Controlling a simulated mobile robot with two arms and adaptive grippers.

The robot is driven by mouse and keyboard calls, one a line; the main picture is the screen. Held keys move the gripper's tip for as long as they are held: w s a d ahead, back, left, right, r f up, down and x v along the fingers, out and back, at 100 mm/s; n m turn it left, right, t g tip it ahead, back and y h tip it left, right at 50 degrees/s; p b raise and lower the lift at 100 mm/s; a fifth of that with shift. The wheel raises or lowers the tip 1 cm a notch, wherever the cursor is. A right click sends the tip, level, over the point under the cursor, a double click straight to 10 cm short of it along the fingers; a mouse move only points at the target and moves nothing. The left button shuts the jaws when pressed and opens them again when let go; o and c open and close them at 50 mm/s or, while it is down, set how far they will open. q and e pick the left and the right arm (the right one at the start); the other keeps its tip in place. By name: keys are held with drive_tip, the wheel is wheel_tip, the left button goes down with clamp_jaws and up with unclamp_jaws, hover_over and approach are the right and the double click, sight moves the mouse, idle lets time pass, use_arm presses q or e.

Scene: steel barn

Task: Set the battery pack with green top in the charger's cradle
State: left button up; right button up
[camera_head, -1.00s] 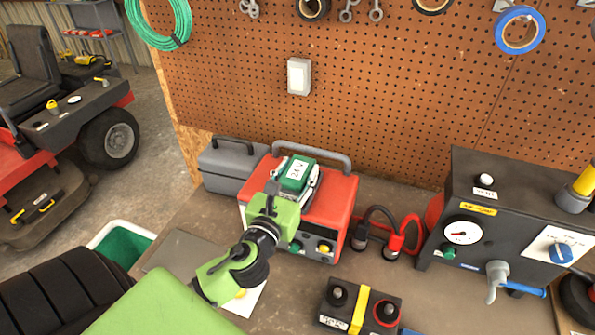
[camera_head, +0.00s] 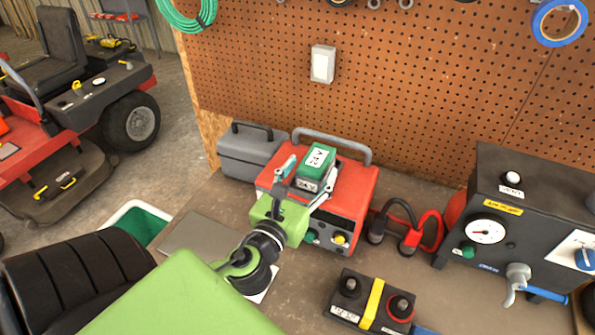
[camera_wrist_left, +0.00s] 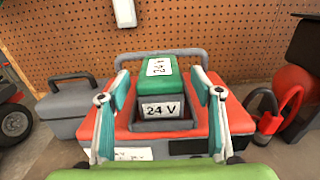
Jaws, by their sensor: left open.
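The battery pack with green top (camera_head: 317,158) sits upright in the cradle on top of the red charger (camera_head: 352,195). Its green top and "24 V" front label also show in the left wrist view (camera_wrist_left: 161,106). A dark cradle rim (camera_wrist_left: 160,126) shows around its lower part; how deep it sits is hidden. My left gripper (camera_head: 308,174) is open in front of the pack. In the left wrist view its two teal-padded fingers (camera_wrist_left: 160,88) stand left and right of the pack, with gaps on both sides. My right gripper is in neither view.
A grey toolbox (camera_head: 250,150) stands left of the charger. Red and black cables (camera_head: 408,232), a dark box with a gauge (camera_head: 510,225) and a black battery with a yellow band (camera_head: 370,300) are to the right. A pegboard wall (camera_head: 420,110) rises behind.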

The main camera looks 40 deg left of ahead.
use_arm(q)
drive_tip(key=b+v, duration=0.1)
drive_tip(key=v, duration=0.5)
drive_tip(key=shift+s+d+r, duration=0.1)
drive_tip(key=shift+s+d, duration=0.1)
drive_tip(key=shift+s, duration=0.5)
